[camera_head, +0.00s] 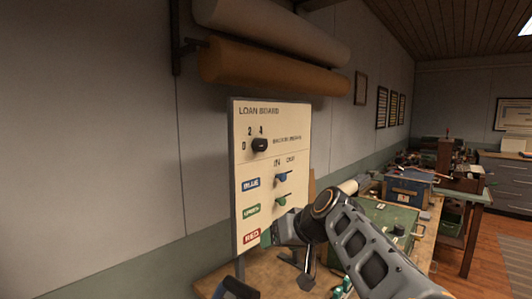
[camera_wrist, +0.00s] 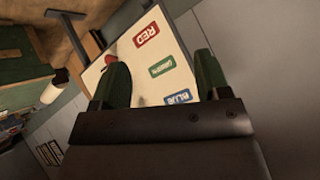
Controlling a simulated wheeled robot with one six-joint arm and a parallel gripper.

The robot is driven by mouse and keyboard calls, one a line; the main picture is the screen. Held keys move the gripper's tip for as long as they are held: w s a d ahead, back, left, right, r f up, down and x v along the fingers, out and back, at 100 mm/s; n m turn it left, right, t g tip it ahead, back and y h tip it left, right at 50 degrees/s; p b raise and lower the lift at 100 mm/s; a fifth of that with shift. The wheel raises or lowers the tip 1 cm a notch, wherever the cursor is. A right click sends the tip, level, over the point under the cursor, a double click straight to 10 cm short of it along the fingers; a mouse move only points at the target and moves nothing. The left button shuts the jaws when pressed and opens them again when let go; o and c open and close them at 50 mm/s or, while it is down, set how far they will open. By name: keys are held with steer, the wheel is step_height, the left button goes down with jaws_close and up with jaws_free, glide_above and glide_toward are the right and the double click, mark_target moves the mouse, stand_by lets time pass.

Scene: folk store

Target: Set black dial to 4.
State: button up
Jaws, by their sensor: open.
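The black dial (camera_head: 260,144) is a small knob high on the upright white loan board (camera_head: 270,115). The marks 0, 2 and 4 sit to its left and above it; its pointer is too small to read surely. My gripper (camera_wrist: 160,63) is open and empty, its two green fingers spread in front of the lower board in the wrist view. The board (camera_wrist: 180,48) shows there turned over, with RED, GREEN and BLUE labels between and beyond the fingers. The dial is not visible in the wrist view. In the head view my arm is below and right of the dial, apart from it.
Blue (camera_head: 281,178) and green (camera_head: 281,201) switches sit below the dial, with a red knob (camera_wrist: 111,59) near the board's edge. Rolls (camera_head: 270,70) hang above the board. A green case (camera_head: 388,222) stands on the bench at right. The wall left of the board is bare.

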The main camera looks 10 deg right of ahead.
steer(key=w+d+r+n+t+y+b, duration=0.1)
steer(key=w+d+r+t+y, duration=0.2)
steer(key=w+r, duration=0.4)
steer(key=n+t+y+b, duration=0.1)
steer(key=n+t+y, duration=0.1)
steer(key=n+t, duration=0.15)
glide_toward(264, 145)
steer(key=shift+m, duration=0.25)
steer(key=p+x, duration=0.4)
steer(key=x, duration=0.4)
steer(key=shift+a+r, duration=0.15)
steer(key=shift+p+x, duration=0.45)
steer(key=shift+x, duration=0.4)
steer(key=c, duration=0.9)
